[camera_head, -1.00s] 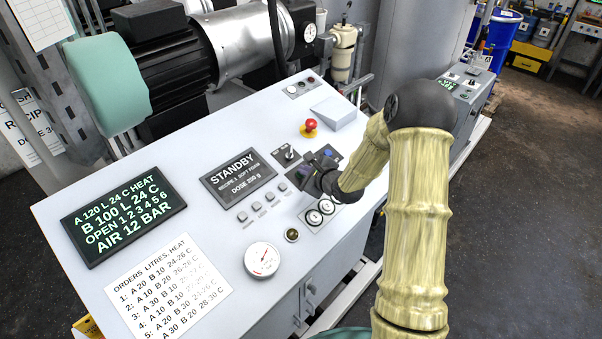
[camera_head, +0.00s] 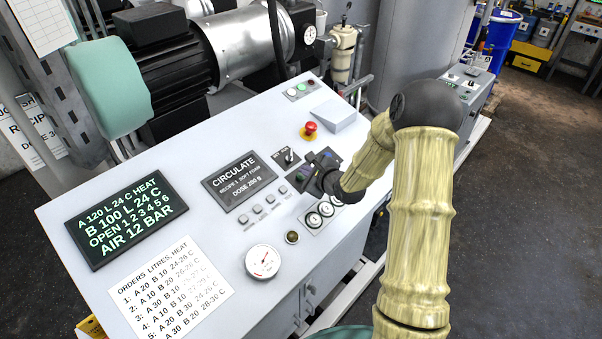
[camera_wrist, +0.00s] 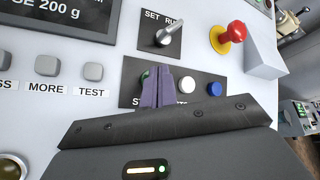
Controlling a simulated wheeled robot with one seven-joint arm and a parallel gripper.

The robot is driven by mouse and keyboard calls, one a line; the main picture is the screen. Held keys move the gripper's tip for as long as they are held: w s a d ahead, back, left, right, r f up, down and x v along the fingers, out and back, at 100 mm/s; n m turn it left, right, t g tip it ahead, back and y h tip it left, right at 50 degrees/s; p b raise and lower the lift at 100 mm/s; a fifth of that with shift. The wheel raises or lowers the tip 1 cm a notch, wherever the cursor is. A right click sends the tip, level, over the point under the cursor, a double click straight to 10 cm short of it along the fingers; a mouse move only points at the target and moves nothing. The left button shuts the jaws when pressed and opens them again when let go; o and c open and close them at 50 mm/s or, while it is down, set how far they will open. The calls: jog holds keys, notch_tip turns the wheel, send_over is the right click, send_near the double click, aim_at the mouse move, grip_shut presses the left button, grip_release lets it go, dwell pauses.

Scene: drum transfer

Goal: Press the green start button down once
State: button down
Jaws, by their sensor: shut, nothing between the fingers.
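The green start button (camera_wrist: 145,77) shows as a green sliver in the wrist view, mostly hidden behind the fingers of my gripper (camera_wrist: 157,90). The purple fingers are shut, with nothing between them, and their tips are at the button; I cannot tell whether they touch it. In the head view my gripper (camera_head: 308,174) is over the button panel on the sloped white console (camera_head: 225,165).
A white button (camera_wrist: 187,84) and a blue button (camera_wrist: 214,89) sit right of my fingers. A SET/RUN switch (camera_wrist: 166,34) and a red mushroom button (camera_wrist: 235,31) are above. Grey keys (camera_wrist: 92,71) lie to the left. A pressure gauge (camera_head: 263,261) is on the console.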

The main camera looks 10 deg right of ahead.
jog(key=r+p, duration=0.1)
jog(key=s+r+p, duration=0.1)
jog(key=r+p, duration=0.1)
jog(key=d+r+p, duration=0.1)
jog(key=shift+s+r+p, duration=0.2)
jog(key=shift+r+p, duration=0.15)
dwell(0.3)
dwell(0.7)
jog(key=s+n+g+h+b, duration=0.4)
jog(key=s+n+g, duration=0.5)
jog(key=s+n, duration=1.5)
jog(key=s+a+b, duration=0.1)
jog(key=s+b, duration=0.1)
jog(key=s, duration=0.2)
jog(key=shift+r+h, duration=0.3)
jog(key=shift+r, duration=0.05)
dwell(0.4)
